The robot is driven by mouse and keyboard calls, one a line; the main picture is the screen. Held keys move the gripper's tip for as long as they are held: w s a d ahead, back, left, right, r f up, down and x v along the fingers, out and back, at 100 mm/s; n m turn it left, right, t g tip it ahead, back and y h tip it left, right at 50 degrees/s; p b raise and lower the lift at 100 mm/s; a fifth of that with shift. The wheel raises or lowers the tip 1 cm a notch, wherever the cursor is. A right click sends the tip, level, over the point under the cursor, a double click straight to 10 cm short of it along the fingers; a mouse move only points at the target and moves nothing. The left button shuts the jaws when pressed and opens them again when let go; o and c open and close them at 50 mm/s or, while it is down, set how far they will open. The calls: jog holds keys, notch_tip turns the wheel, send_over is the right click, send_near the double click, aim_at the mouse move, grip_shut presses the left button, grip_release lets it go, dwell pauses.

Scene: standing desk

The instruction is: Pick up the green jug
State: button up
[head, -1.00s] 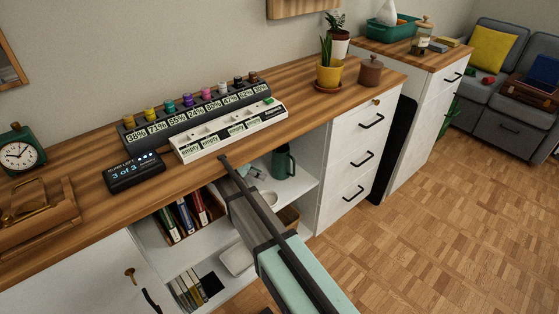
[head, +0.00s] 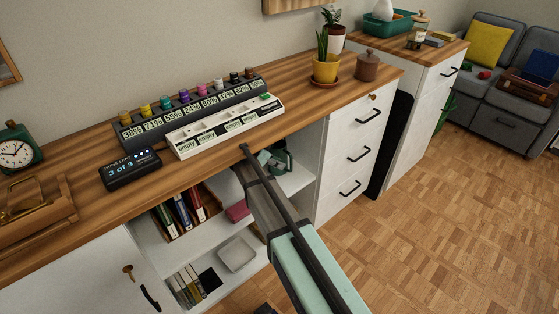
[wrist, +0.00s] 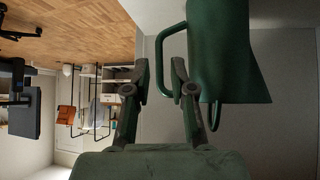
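The green jug (head: 284,163) stands on the upper shelf of the open cabinet under the desk top, partly hidden by my gripper. My gripper (wrist: 160,75) is open. One finger is outside the handle and the other appears in the gap between handle and jug body; I see space on both sides of the handle. In the head view my gripper (head: 268,159) is at the jug's left side, just below the desk edge.
The desk top (head: 215,160) overhangs the shelf closely above my gripper. White drawers (head: 350,160) close off the right side. The floor in front is clear.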

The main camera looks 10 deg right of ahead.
aim_at(291, 171)
jog(key=shift+w+d+f+b, duration=0.15)
jog(key=shift+w+d+f, duration=0.2)
jog(key=shift+d, duration=0.6)
jog(key=shift+w+d+f+b, duration=0.2)
jog(key=shift+w+d+f, duration=0.15)
jog(key=shift+d, duration=0.6)
jog(key=shift+w+d+f+b, duration=0.15)
jog(key=shift+w+d+f, duration=0.2)
jog(key=shift+d, duration=0.6)
jog(key=shift+s, duration=0.1)
grip_shut()
